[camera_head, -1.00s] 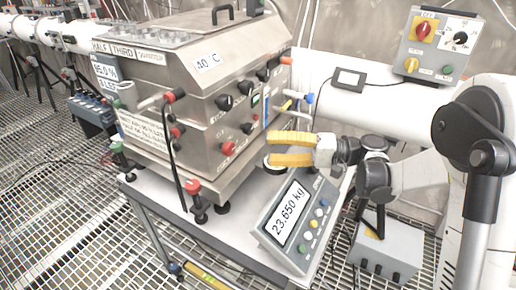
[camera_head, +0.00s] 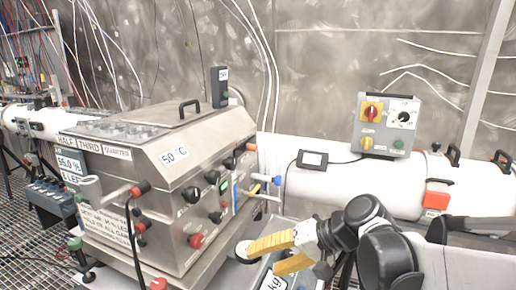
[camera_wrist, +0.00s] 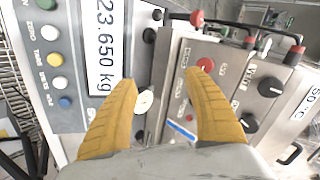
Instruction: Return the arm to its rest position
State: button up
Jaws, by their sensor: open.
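My gripper (camera_head: 272,254) has two yellow fingers and shows at the lower middle of the head view, in front of the right side of the steel machine (camera_head: 205,165). In the wrist view my gripper (camera_wrist: 165,100) has its fingers spread wide apart, with nothing between them. Beyond the fingertips lie the scale display (camera_wrist: 100,45), reading 23.650 kg, and the machine's front panel (camera_wrist: 215,55) with its knobs. My dark-jointed arm reaches in from the lower right of the head view. It hides part of the scale display (camera_head: 274,281).
A grey control box (camera_head: 387,125) with red and yellow knobs stands above a white horizontal pipe (camera_head: 340,190) on the right. A red box (camera_head: 436,196) is on the pipe. A small black-framed display (camera_head: 312,159) sits near the pipe. Cables hang along the metal wall.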

jog(key=s+d+f+t+h, duration=0.2)
jog(key=s+d+t+h, duration=0.1)
jog(key=s+d+h, duration=0.6)
jog(key=shift+s+d+f+t, duration=0.15)
jog(key=shift+s+d+t, duration=0.25)
jog(key=shift+s+d, duration=2.65)
